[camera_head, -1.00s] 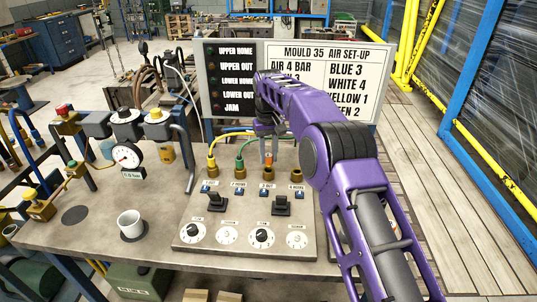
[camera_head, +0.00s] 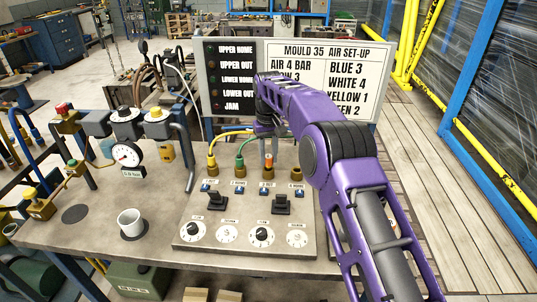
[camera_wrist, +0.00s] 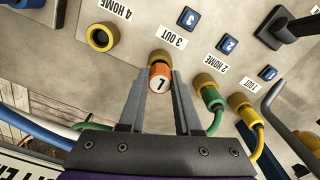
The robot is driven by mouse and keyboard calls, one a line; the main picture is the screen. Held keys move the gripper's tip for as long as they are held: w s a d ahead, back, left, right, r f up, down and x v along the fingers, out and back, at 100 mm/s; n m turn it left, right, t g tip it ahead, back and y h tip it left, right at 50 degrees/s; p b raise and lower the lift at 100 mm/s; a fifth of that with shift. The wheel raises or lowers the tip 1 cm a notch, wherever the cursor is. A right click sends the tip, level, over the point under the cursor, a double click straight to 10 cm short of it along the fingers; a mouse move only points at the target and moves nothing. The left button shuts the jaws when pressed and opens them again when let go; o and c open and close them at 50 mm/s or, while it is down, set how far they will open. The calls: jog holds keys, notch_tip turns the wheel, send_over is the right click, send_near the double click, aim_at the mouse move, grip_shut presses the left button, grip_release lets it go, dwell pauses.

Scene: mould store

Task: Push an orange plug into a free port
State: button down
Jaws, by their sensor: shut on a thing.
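The orange plug (camera_wrist: 160,80), with a white marked face, is between the fingertips of my gripper (camera_wrist: 162,88), which is shut on it. It also shows in the head view (camera_head: 268,159) below my gripper (camera_head: 269,147). It is lined up with the brass port labelled 3 OUT (camera_wrist: 160,58) and meets its rim; I cannot tell how deep it sits. The port labelled 4 HOME (camera_wrist: 102,37) is empty. A green plug (camera_wrist: 211,97) is in the 2 HOME port, and a yellow plug (camera_wrist: 246,110) is in the port to its right.
The sloping panel (camera_head: 245,213) carries blue buttons, black levers and dials (camera_head: 194,231). A set-up sign (camera_head: 330,60) stands behind. White and blue hoses (camera_wrist: 40,135) run left of my gripper in the wrist view. A white mug (camera_head: 131,221) and gauge (camera_head: 127,155) stand left.

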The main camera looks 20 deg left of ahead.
jog(key=shift+f, duration=0.8)
dwell(1.2)
jog(key=c, duration=0.5)
grip_release()
jog(key=shift+o, duration=0.2)
jog(key=o, duration=0.3)
jog(key=shift+o, duration=0.2)
jog(key=shift+r, duration=3.8)
